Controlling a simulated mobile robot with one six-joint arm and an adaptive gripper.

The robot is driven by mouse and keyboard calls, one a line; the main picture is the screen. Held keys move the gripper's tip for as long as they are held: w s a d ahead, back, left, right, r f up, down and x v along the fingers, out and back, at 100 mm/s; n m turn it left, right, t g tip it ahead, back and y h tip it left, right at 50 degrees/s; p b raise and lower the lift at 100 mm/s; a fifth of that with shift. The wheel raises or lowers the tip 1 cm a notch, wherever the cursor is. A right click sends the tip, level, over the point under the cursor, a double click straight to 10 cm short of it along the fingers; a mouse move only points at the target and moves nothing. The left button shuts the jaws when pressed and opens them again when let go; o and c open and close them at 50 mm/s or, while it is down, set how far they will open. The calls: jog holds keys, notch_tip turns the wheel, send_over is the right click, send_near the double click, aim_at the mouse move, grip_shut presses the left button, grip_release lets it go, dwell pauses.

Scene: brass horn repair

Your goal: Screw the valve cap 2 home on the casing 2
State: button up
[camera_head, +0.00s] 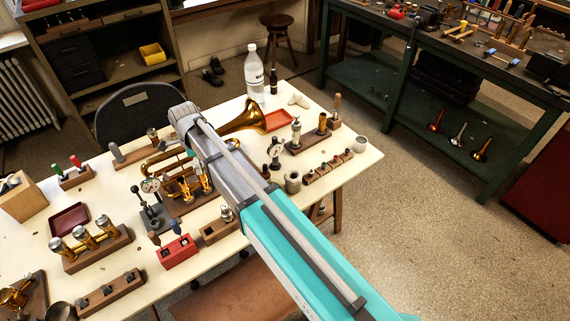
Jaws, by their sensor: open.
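A brass horn (247,119) lies on the cream workbench, its bell pointing right. Upright brass casings (185,190) stand on a wooden block near the bench's middle, partly behind my arm. I cannot tell which is casing 2, nor whether a cap sits on it. Valve cap 2 cannot be picked out at this size. My arm reaches from the lower right across the bench and covers part of the horn. My gripper is hidden behind the arm, so its relation to the casings does not show.
A dial gauge stand (151,200), a red block (178,252) and a wooden rack of brass valves (97,249) crowd the left and front. Small racks (328,168) fill the right.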

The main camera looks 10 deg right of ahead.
jog(key=shift+r+p, duration=6.45)
jog(key=shift+r, duration=0.25)
jog(key=s+d+f+n+b, duration=0.3)
jog(key=d+n, duration=0.2)
jog(key=d, duration=0.4)
jog(key=s+d+f+n+b, duration=0.3)
jog(key=s+d+n, duration=0.1)
jog(key=d, duration=0.5)
jog(key=s+d+f+n+b, duration=0.3)
jog(key=d+n, duration=0.2)
jog(key=d, duration=0.5)
jog(key=shift+s+n, duration=0.2)
jog(key=shift+n, duration=0.1)
jog(key=shift+d, duration=0.1)
jog(key=s+d+n, duration=0.2)
jog(key=s+d, duration=0.1)
jog(key=d, duration=0.1)
jog(key=shift+s+n, duration=0.25)
jog(key=shift+n, duration=0.15)
